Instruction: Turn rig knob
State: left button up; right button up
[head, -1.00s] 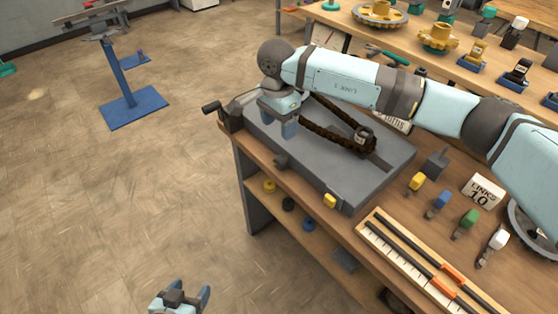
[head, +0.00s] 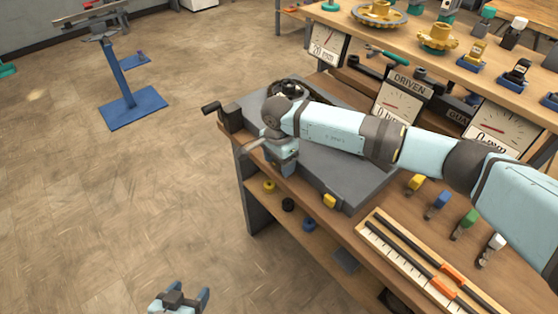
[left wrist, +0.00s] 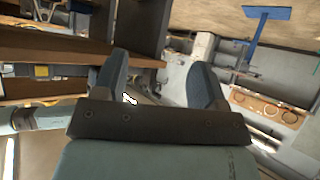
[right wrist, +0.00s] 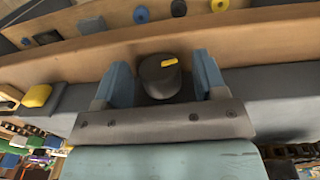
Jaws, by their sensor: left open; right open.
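The rig knob (right wrist: 158,82) is a dark round knob with a yellow mark, on the front side of the grey rig (head: 345,185). In the right wrist view it lies between the two blue fingers of my right gripper (right wrist: 155,82), which is open, with a visible gap to the right finger. In the head view my right gripper (head: 283,168) is at the rig's front edge and hides the knob. My left gripper (head: 180,297) is open and empty over the floor, well away from the bench; its spread fingers show in the left wrist view (left wrist: 160,85).
A crank handle (head: 211,107) sticks out at the rig's left end. A yellow block (head: 330,201) sits on its front edge. Dial gauges stand behind, one marked DRIVEN (head: 402,98). Coloured-handled pieces and a ruler tray (head: 425,270) lie to the right. The floor at left is open.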

jog(key=c, duration=0.9)
jog(key=t+y+b, duration=0.1)
jog(key=b, duration=0.2)
jog(key=shift+d+f+t, duration=0.1)
jog(key=shift+f+t, duration=0.3)
jog(key=shift+s+t+y+b, duration=0.1)
jog(key=shift+t+y+b, duration=0.3)
jog(key=shift+b, duration=0.45)
jog(key=shift+r+t+y+b, duration=0.3)
jog(key=shift+t+b, duration=0.1)
jog(key=shift+b, duration=0.1)
jog(key=shift+r, duration=0.1)
pick_arm(q)
jog(key=shift+w+d+f+t, duration=0.15)
jog(key=shift+f+t, duration=0.05)
jog(key=shift+f, duration=0.15)
jog(key=shift+w+d+f+t, duration=0.15)
jog(key=shift+f+t, duration=0.05)
jog(key=shift+f, duration=0.15)
